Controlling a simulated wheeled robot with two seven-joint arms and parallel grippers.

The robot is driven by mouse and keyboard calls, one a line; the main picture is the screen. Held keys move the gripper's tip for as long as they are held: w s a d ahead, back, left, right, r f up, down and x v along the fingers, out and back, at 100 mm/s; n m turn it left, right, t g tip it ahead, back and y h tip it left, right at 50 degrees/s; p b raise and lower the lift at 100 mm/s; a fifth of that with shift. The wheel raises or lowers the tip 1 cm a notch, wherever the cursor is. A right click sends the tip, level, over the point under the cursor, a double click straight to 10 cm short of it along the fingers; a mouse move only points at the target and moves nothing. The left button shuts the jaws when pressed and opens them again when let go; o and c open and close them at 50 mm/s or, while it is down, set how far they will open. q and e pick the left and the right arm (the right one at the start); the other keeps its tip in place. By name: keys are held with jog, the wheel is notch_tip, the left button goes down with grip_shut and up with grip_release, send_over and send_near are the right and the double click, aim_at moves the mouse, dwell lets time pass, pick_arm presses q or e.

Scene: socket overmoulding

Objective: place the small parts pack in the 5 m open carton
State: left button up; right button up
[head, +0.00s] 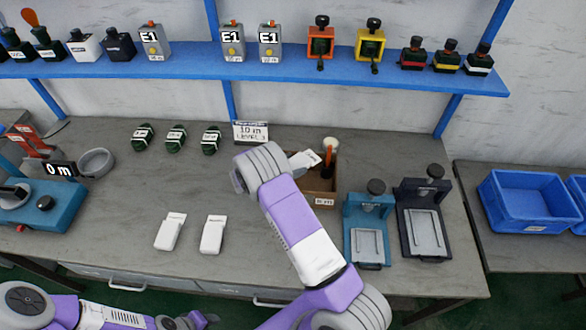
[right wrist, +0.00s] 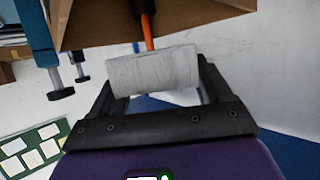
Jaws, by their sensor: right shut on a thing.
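My right gripper (right wrist: 157,84) is shut on a small white pack (right wrist: 152,70), one finger at each end of it. In the head view the pack (head: 304,158) shows at the left edge of the brown open carton (head: 318,201), beyond my wrist, which hides the fingers. The carton stands on the bench, with a small label on its front too small to read surely. An orange-handled tool (head: 328,160) and a pale round-topped thing (head: 330,144) stand up from it. Two more white packs (head: 170,231) (head: 213,234) lie on the bench. My left gripper (head: 188,321) is low at the bottom edge, its jaws unclear.
Several dark green parts (head: 176,138) lie at the back. A blue bin (head: 528,201) sits on the right table. The bench's left-middle is mostly clear.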

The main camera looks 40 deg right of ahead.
notch_tip(320, 180, down, 2)
jog(key=shift+f+b, duration=0.35)
jog(key=o, duration=1.1)
jog(key=shift+r, duration=0.1)
jog(key=shift+r, duration=0.1)
